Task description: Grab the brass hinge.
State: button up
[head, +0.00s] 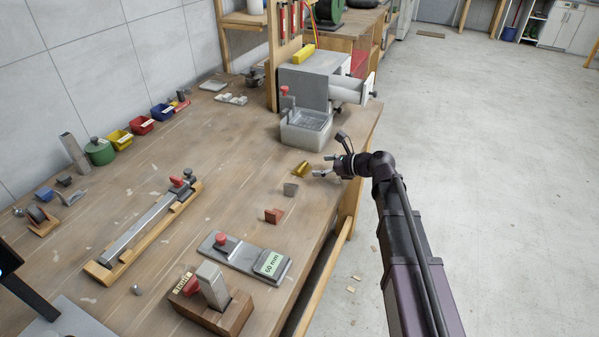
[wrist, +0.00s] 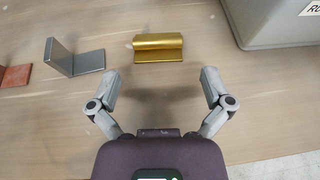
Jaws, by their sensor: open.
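The brass hinge (head: 300,169) is a small golden piece on the wooden workbench, near its right edge. In the wrist view the brass hinge (wrist: 158,47) lies ahead of my gripper, centred a little beyond the fingertips. My gripper (head: 328,166) is just to the right of the hinge in the head view, at the bench edge. In the wrist view my gripper (wrist: 160,78) has its two fingers spread wide with nothing between them. The fingers do not touch the hinge.
A grey steel bracket (wrist: 74,57) lies left of the hinge, and a reddish bracket (wrist: 14,75) lies farther left. A grey machine with a pale basin (head: 306,131) stands just behind the hinge.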

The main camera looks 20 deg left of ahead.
aim_at(304, 166)
jog(key=shift+w+a+f, duration=0.1)
jog(key=shift+a+f, duration=0.1)
jog(key=shift+a, duration=0.35)
jog(key=shift+b+x, duration=1.1)
jog(key=shift+x, duration=1.5)
jog(key=c, duration=0.9)
